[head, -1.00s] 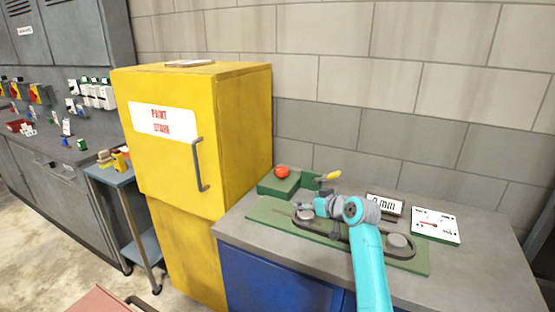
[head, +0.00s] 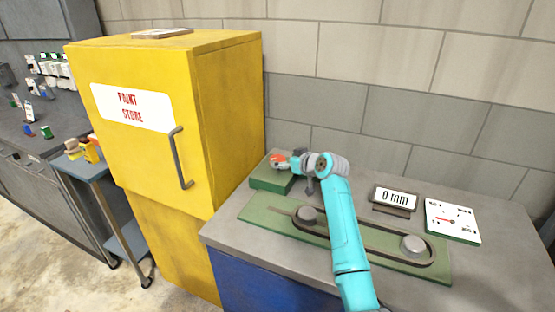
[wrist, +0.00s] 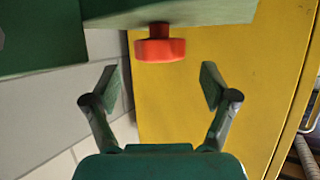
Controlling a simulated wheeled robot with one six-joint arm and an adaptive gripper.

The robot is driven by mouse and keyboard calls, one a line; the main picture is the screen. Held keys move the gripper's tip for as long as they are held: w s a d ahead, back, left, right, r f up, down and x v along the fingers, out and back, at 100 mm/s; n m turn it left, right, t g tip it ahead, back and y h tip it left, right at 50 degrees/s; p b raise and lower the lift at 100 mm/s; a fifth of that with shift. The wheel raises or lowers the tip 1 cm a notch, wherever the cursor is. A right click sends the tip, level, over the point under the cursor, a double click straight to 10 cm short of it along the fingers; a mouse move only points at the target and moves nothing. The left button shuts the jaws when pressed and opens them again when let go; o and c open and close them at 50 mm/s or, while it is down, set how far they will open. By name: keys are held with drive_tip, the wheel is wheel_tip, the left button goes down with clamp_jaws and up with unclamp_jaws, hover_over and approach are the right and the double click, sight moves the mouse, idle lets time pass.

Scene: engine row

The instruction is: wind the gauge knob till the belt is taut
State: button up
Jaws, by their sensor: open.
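A red knob (head: 279,160) sits on a green block (head: 270,179) at the back left of the bench. In the wrist view the red knob (wrist: 160,49) is on a short stem from the green block, just beyond the gap between my fingers. My gripper (wrist: 162,83) is open and empty; in the head view my gripper (head: 290,164) is beside the knob, partly covering it. The dark belt (head: 390,261) loops around two grey pulleys (head: 412,245) on a green plate (head: 440,276). The display (head: 396,197) reads 0 mm.
A white dial card (head: 452,221) with a red needle lies right of the display. A yellow paint store cabinet (head: 228,130) stands close left of the bench, and its yellow side fills the wrist view's background. A grey block wall is behind. The bench's right part is clear.

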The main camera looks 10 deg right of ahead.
sight(279, 159)
drive_tip(key=shift+x, duration=2.45)
drive_tip(key=c, duration=1.2)
